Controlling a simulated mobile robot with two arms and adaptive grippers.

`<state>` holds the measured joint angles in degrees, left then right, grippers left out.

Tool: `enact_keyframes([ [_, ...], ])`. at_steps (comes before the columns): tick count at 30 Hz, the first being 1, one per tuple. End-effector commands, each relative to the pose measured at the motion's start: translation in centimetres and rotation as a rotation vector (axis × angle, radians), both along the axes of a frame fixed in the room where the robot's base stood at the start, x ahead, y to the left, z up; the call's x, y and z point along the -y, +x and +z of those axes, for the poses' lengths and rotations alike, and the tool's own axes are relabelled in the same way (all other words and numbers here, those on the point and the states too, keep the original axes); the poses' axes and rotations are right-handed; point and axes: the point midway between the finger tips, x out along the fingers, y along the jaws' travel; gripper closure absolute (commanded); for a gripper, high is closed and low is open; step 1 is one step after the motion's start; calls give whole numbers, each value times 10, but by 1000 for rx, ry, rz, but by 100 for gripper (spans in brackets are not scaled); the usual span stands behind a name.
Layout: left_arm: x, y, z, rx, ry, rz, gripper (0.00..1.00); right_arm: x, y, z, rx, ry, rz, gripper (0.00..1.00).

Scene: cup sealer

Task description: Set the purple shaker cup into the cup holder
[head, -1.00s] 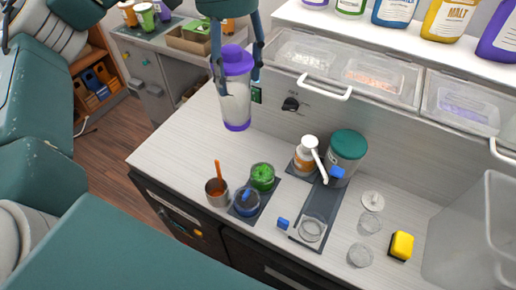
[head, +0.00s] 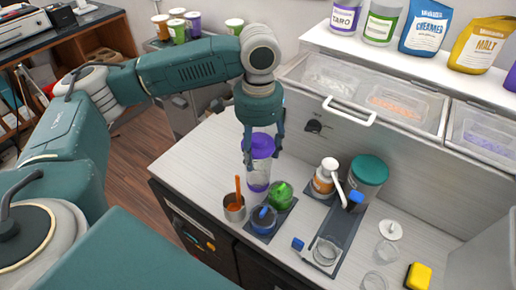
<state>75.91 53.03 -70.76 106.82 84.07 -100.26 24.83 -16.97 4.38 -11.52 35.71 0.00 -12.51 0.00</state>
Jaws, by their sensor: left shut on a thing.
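The purple shaker cup (head: 259,176) has a purple lid, a clear body and a purple base, and is upright. My left gripper (head: 263,150) is shut on its upper part from above. The cup is low over the counter, behind the orange-handled metal cup (head: 234,207) and the green-filled jar (head: 281,195). I cannot tell whether its base touches the counter. A clear round ring (head: 326,251) on a dark strip, with a blue tab beside it, looks like the cup holder. It is at the front right, apart from the shaker cup. My right gripper is not in view.
A blue-filled jar (head: 263,219) is near the green one. An orange pump bottle (head: 324,177) and a teal-lidded canister (head: 368,177) stand to the right. A yellow sponge (head: 418,276) lies at the far right. The counter left of the cup is clear.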

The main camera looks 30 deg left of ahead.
Motion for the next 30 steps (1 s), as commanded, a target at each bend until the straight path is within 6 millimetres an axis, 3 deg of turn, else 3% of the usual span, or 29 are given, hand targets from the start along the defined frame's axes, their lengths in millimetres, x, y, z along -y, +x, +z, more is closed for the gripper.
enact_keyframes([
  [10, 0, 0, -4, 2, -1, 0, 99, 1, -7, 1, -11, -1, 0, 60],
  [11, 0, 0, -5, 0, 0, 0, 38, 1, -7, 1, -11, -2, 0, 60],
  [13, 0, 0, -5, 0, 0, 0, 24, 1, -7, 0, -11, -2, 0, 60],
  [23, 0, 0, -4, 1, 0, 0, 21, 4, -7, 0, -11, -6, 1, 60],
  [30, 1, 2, 26, 7, -2, 1, 21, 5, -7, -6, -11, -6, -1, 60],
])
